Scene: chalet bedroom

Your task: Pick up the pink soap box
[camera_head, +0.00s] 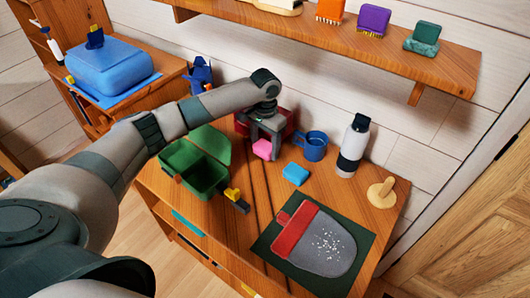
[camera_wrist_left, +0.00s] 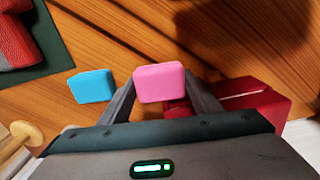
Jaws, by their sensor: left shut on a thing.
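The pink soap box (camera_head: 263,149) is a small block with rounded edges. My left gripper (camera_head: 262,141) points down over the table and is shut on it, with a finger on each side. In the left wrist view the pink soap box (camera_wrist_left: 159,83) sits between the two fingers of my left gripper (camera_wrist_left: 160,88). I cannot tell how far it is above the table. My right gripper is not in view.
A light-blue box (camera_head: 296,174) lies nearby. A red box (camera_head: 286,122) stands behind the gripper, beside a blue mug (camera_head: 314,146) and a bottle (camera_head: 353,147). An open green container (camera_head: 205,175) is left. A dustpan (camera_head: 322,245) lies on a dark mat. A shelf (camera_head: 440,68) overhangs behind.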

